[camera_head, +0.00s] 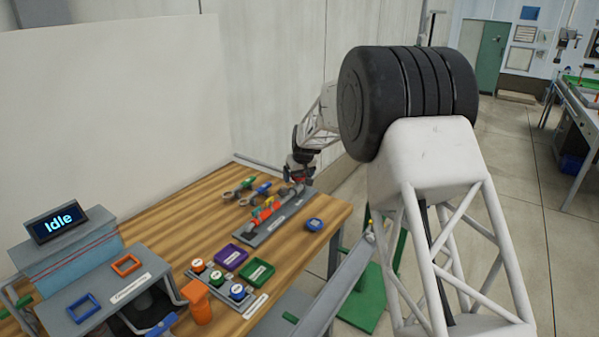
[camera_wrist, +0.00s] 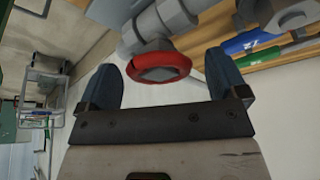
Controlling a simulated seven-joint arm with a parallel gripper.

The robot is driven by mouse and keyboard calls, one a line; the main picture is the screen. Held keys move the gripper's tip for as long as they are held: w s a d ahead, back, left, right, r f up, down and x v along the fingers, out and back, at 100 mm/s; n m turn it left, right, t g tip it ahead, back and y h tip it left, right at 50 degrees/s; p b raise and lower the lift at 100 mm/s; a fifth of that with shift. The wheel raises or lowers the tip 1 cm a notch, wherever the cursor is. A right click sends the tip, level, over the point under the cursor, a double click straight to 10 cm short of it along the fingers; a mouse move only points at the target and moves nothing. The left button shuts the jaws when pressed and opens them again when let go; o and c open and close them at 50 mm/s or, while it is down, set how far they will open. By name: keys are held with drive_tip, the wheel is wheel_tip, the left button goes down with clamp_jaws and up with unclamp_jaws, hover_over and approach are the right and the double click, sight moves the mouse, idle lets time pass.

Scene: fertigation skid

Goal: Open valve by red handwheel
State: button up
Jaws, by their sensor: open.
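The red handwheel (camera_wrist: 158,66) shows in the wrist view, a red ring with a grey centre on the end of a grey pipe fitting (camera_wrist: 155,25). My gripper (camera_wrist: 165,80) is open, with one dark blue finger on each side of the handwheel's lower part in the picture. I cannot tell whether either finger touches it. In the head view my gripper (camera_head: 301,170) is small, at the far end of the pipe assembly (camera_head: 265,213) on the wooden table. The handwheel is mostly hidden there.
Blue and green handled tools (camera_head: 250,188) lie beside the pipe assembly. A blue round item (camera_head: 314,225) sits near the table's right edge. Purple (camera_head: 230,257) and green (camera_head: 257,272) trays and several capped jars stand nearer. A grey machine reading "Idle" (camera_head: 57,222) is at left.

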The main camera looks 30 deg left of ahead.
idle(0.3)
drive_tip(key=c, duration=1)
